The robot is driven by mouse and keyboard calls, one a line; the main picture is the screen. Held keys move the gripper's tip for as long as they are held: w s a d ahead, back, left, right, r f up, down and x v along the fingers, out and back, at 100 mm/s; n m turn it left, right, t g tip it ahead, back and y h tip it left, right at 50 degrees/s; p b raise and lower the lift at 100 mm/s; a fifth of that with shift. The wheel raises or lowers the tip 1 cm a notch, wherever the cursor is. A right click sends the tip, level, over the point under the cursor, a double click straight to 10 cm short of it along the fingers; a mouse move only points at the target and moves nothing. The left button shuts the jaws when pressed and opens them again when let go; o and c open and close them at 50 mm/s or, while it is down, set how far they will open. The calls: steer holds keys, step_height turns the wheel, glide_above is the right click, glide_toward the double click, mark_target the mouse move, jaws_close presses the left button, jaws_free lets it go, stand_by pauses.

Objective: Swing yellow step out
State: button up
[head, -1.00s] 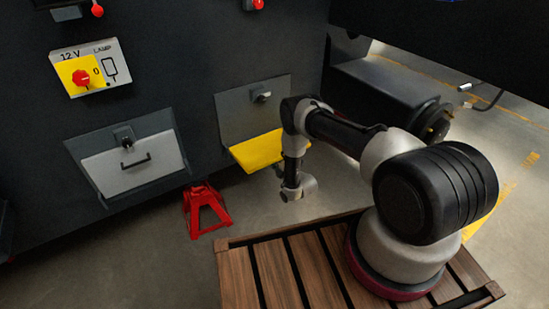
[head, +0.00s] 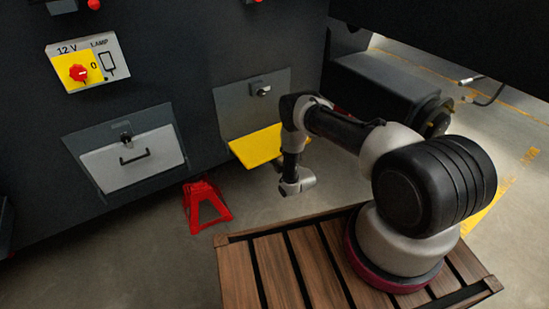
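The yellow step (head: 256,146) is a flat plate at the foot of a grey recessed panel on the dark chassis, tilted out from the wall. A small latch (head: 262,90) sits on the panel above it. My arm reaches from the right, and its wrist (head: 297,186) hangs just right of and below the step. Only a small part of my gripper (head: 278,165) shows, near the step's lower right edge. Its fingers are too small and hidden to read, and I cannot tell whether they touch the step.
A red jack stand (head: 206,207) stands on the floor left of the step. A grey drawer with a black handle (head: 133,160) and a 12 V lamp switch panel (head: 88,62) are farther left.

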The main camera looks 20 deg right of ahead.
steer(key=v, duration=1.2)
